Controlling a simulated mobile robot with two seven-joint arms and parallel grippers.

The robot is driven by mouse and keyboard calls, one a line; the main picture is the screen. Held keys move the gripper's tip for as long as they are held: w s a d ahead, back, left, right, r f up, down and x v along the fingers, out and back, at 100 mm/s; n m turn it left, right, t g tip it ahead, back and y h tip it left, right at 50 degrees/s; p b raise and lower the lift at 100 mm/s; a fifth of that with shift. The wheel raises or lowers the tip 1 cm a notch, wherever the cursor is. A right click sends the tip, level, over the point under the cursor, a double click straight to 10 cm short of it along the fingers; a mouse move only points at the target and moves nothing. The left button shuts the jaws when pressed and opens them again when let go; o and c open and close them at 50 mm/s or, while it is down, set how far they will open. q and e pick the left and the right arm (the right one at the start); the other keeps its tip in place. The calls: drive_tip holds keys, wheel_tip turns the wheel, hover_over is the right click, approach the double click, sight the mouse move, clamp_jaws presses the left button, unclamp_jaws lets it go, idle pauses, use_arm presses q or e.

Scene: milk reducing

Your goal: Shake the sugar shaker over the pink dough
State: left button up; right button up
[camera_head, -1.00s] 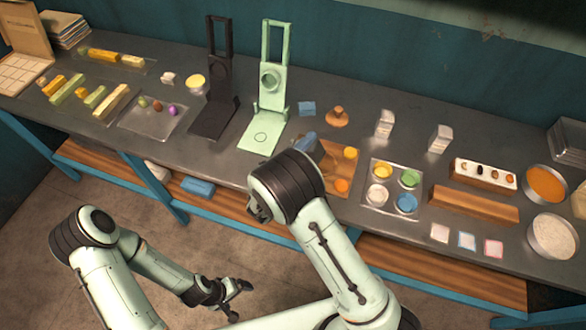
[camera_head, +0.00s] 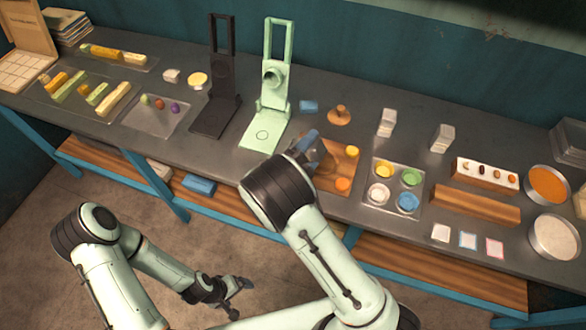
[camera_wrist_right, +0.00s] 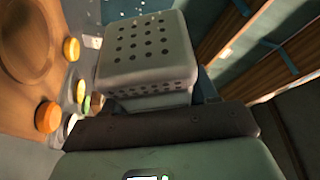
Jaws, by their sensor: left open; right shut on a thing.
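My right gripper (camera_head: 308,150) is over the left part of the wooden board (camera_head: 331,180), mostly hidden behind its own wrist. It is shut on the grey sugar shaker (camera_wrist_right: 147,48), whose perforated faces fill the middle of the right wrist view. Small white specks show beyond the shaker at the top of that view. No pink dough can be made out; my right wrist covers part of the board. My left gripper (camera_head: 240,298) is open and empty, low in front of the table.
Yellow dough (camera_head: 351,151) and orange dough (camera_head: 342,184) sit on the board. A tray (camera_head: 381,207) of coloured cups stands to the right. A green press (camera_head: 268,112) stands behind left. Two pale boxes (camera_head: 386,123) (camera_head: 442,138) stand at the back.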

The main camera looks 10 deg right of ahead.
drive_tip(key=shift+f, duration=0.6)
wheel_tip(320, 180, up, 3)
drive_tip(key=shift+f, duration=0.1)
wheel_tip(320, 180, down, 3)
drive_tip(key=shift+r, duration=0.1)
wheel_tip(320, 180, up, 3)
drive_tip(key=shift+f, duration=0.1)
drive_tip(key=shift+w+f, duration=0.1)
drive_tip(key=shift+f, duration=1.35)
